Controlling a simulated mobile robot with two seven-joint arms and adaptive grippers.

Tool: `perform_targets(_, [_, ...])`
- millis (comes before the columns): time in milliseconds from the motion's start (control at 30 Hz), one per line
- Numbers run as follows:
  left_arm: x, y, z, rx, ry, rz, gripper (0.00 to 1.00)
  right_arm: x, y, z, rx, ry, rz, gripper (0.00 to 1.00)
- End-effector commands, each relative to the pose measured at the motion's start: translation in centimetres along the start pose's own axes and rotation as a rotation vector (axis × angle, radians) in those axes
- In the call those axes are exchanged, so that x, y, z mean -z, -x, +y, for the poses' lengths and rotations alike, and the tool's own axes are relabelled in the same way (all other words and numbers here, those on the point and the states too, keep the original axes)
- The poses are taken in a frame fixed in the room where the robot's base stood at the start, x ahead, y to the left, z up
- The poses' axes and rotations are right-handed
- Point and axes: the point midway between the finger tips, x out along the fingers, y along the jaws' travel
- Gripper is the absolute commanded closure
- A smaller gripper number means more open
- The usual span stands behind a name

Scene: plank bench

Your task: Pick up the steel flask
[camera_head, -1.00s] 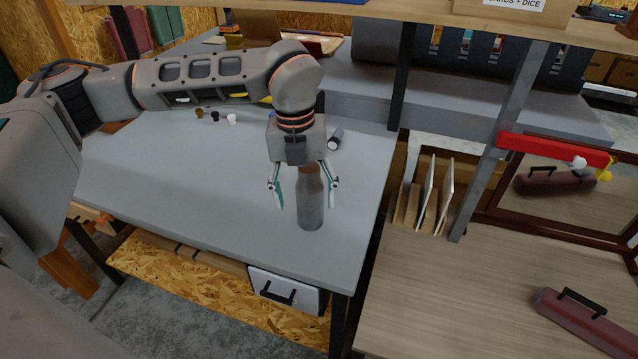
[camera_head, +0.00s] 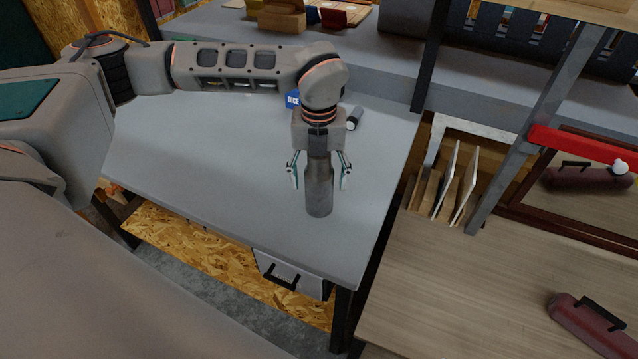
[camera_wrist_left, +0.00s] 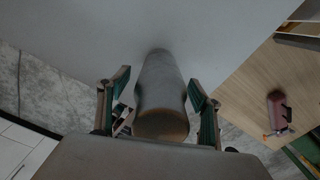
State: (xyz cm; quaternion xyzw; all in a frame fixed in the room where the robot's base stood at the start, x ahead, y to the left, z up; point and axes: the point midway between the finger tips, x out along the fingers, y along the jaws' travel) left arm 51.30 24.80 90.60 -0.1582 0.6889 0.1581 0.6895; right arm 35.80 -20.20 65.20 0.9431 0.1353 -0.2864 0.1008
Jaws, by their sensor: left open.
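The steel flask (camera_head: 319,190) stands upright on the grey bench (camera_head: 230,200), near its right front part, in the head view. My left gripper (camera_head: 319,176) comes down from above, open, with one finger on each side of the flask's upper part and a visible gap to each. The palm hides the flask's top. In the left wrist view the flask (camera_wrist_left: 162,90) lies between the two fingers of the left gripper (camera_wrist_left: 160,92), its brownish top end nearest the camera. My right gripper is not in view.
A small dark cylinder with a pale end (camera_head: 354,118) and a blue box (camera_head: 292,99) are behind the gripper. A metal post (camera_head: 540,130) and upright boards (camera_head: 455,185) stand to the right. A maroon case (camera_head: 590,325) lies on the wooden table (camera_head: 440,290). The bench's left middle is clear.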

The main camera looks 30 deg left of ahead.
Motion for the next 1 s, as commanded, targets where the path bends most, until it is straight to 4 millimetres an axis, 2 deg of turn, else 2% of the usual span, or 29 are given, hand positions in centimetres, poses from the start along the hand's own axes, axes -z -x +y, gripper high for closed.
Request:
perform_targets(100, [0.0, -0.7, 0.0, 0.000, -0.001, 0.001, 0.35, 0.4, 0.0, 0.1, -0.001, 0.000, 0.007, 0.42])
perform_targets(300, [0.0, -0.7, 0.0, 0.000, -0.001, 0.000, 0.35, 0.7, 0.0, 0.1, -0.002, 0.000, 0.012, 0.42])
perform_targets(367, [0.0, -0.7, 0.0, 0.000, -0.001, 0.000, 0.48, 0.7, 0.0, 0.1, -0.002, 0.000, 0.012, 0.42])
perform_targets(500, [0.0, -0.7, 0.0, 0.000, -0.001, 0.001, 0.85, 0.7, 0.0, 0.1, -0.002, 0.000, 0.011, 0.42])
perform_targets(833, [0.0, -0.5, -0.1, 0.001, -0.001, -0.001, 0.85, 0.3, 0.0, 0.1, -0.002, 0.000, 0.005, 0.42])
perform_targets(1000, [-0.1, 0.6, -0.1, 0.003, -0.001, -0.003, 0.85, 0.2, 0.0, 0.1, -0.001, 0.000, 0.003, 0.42])
